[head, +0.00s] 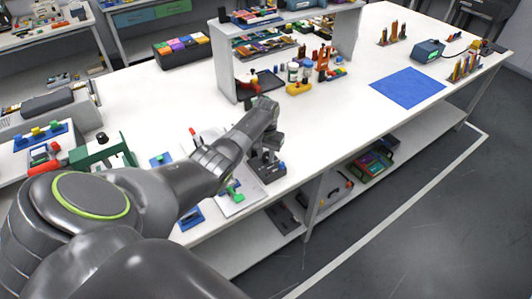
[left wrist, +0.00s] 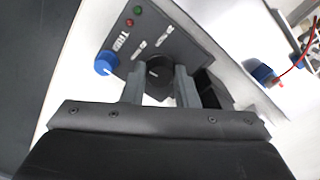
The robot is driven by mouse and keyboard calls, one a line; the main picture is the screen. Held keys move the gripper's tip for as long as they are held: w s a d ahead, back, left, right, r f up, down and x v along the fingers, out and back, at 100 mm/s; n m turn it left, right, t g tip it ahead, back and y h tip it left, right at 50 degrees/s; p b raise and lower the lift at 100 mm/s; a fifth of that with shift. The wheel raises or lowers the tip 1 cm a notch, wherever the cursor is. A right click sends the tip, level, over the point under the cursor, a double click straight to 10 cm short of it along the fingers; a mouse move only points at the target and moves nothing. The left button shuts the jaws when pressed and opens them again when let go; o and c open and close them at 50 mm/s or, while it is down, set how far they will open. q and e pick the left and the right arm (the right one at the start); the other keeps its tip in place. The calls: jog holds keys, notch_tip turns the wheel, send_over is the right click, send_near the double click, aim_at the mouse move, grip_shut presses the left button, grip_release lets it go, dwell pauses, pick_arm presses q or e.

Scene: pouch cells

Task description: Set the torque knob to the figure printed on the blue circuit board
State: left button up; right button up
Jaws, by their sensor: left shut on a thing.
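A dark grey control box (left wrist: 185,45) with white print fills the upper middle of the left wrist view; it also shows at the table's front edge in the head view (head: 267,170). It carries a black knob (left wrist: 158,72) with a white pointer mark and a blue knob (left wrist: 107,63). My left gripper (left wrist: 159,80) has a finger on each side of the black knob and is shut on it. In the head view my left gripper (head: 266,148) is over the box, partly hidden by its wrist. I cannot make out a blue circuit board with a readable figure. My right gripper is not in view.
Red and green lamps (left wrist: 133,16) sit on the box. A blue item (left wrist: 263,74) with a red wire lies to its right. A white shelf unit (head: 224,60) stands behind the arm. A blue mat (head: 407,88) lies at the right; the table between is mostly clear.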

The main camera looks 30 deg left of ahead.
aim_at(266, 157)
pick_arm(q)
jog(key=n+p, duration=0.2)
jog(key=n, duration=0.2)
jog(key=shift+r, duration=0.15)
jog(key=n+p, duration=0.1)
jog(key=n, duration=0.3)
jog(key=shift+p, duration=0.3)
jog(key=shift+n, duration=0.4)
jog(key=o, duration=1)
notch_tip(266, 157, up, 6)
jog(key=shift+f+p, duration=0.1)
jog(key=shift+p, duration=0.85)
notch_tip(266, 157, up, 11)
jog(key=b, duration=0.1)
jog(key=shift+r, duration=0.2)
